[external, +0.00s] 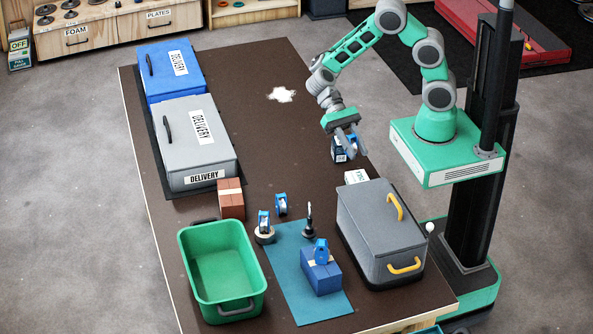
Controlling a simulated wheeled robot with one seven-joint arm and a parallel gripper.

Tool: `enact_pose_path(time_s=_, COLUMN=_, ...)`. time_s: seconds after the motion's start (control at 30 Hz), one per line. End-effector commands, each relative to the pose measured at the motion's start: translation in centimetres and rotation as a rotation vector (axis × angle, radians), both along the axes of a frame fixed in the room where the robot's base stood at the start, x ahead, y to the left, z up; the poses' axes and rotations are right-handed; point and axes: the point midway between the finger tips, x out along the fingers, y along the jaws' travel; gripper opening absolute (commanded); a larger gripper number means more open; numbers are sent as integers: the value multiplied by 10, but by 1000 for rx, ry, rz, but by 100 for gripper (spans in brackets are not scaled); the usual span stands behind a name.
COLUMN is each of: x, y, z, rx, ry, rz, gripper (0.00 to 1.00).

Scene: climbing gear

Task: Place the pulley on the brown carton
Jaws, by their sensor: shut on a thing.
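The brown carton (231,200) is a small box with a pale tape band, standing on the dark table left of centre; its top looks clear. Blue pulleys stand on the table: one (281,204) right of the carton, one (264,222) at a tan tape roll, and one (321,250) on a blue box. My gripper (347,149) is over the table's right side, away from the carton and these pulleys. It is shut on a small blue thing (339,153) with a white patch. The fingers partly hide it, and I cannot tell whether it is a pulley.
A green bin (220,272) stands front left, and a grey case with yellow handles (376,232) front right. A teal mat (285,290) bears the blue box (321,275) and a black upright item (309,220). Grey (196,145) and blue (172,70) delivery boxes line the left.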

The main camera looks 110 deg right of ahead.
Motion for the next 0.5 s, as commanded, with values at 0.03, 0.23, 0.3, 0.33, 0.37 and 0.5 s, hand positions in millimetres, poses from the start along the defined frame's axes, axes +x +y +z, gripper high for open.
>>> enact_pose_path(time_s=0.03, x=12, y=2, z=-2, rx=-1, ry=-3, rz=-4, gripper=0)
enact_pose_path(time_s=0.23, x=75, y=-1, z=11, rx=0, ry=-6, rz=-164, gripper=0)
enact_pose_path(time_s=0.3, x=102, y=-7, z=19, rx=-2, ry=-6, rz=-263, gripper=0)
enact_pose_path(time_s=0.33, x=113, y=-9, z=23, rx=0, ry=-5, rz=-304, gripper=0)
enact_pose_path(time_s=0.37, x=125, y=-13, z=27, rx=-2, ry=-7, rz=-354, gripper=0)
enact_pose_path(time_s=0.5, x=179, y=-33, z=49, rx=0, ry=-8, rz=-599, gripper=0)
